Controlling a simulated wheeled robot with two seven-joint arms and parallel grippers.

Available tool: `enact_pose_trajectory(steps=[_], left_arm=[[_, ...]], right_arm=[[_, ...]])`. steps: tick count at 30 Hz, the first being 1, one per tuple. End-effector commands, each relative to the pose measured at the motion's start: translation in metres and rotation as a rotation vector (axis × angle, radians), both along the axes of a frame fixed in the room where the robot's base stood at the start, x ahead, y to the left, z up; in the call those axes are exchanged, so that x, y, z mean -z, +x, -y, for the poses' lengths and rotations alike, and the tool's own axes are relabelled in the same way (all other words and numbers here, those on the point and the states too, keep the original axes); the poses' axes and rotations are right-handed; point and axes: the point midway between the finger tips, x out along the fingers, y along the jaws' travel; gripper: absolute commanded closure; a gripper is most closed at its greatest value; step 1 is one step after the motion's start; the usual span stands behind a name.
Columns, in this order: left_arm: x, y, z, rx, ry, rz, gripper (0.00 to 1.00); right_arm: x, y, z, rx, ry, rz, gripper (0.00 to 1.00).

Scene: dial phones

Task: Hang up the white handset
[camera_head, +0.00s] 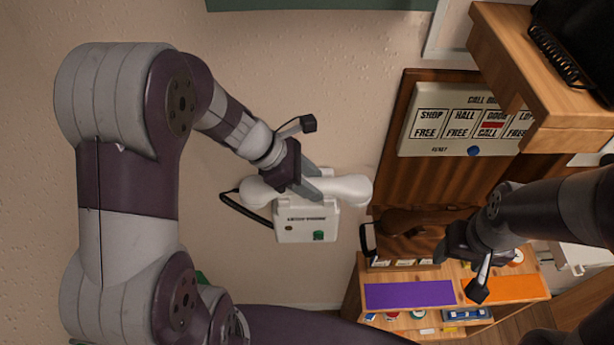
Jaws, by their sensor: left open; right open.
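The white handset (345,190) lies across the top of a white wall phone (305,229) with a green button, in the middle of the view. A dark cord runs from the handset's left end to the phone. My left gripper (312,190) is open at the handset's middle, its fingers over it and hiding part of it. I cannot tell whether they touch it or whether the handset is fully seated. My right gripper (468,272) is open and empty, right of the phone, in front of the wooden board and above the shelf.
A call-box panel (463,131) with labels and a blue button is on a wooden board (397,166) at right. Below is a wooden shelf with a purple mat (410,294) and an orange mat (508,289). A wooden ledge (500,50) juts out at upper right.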

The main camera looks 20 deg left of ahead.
Motion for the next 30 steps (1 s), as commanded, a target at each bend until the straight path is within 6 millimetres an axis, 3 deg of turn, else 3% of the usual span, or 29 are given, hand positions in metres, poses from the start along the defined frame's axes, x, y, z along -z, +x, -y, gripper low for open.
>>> enact_pose_trajectory(steps=[4, 12, 18, 30], left_arm=[[-0.011, -0.003, -0.011, -0.001, -0.001, 0.001, 0.32], [-0.067, -0.015, -0.056, -0.004, 0.001, 0.006, 0.32], [-0.094, -0.022, -0.074, -0.003, 0.000, 0.002, 0.32], [-0.099, -0.023, -0.077, 0.000, -0.001, 0.000, 0.32]], right_arm=[[0.005, 0.000, 0.000, 0.000, 0.000, 0.000, 0.36], [0.024, 0.000, 0.000, 0.000, 0.000, 0.000, 0.36], [0.030, 0.000, 0.000, 0.000, 0.000, 0.000, 0.36], [0.029, 0.000, 0.000, 0.000, 0.000, 0.000, 0.36]])
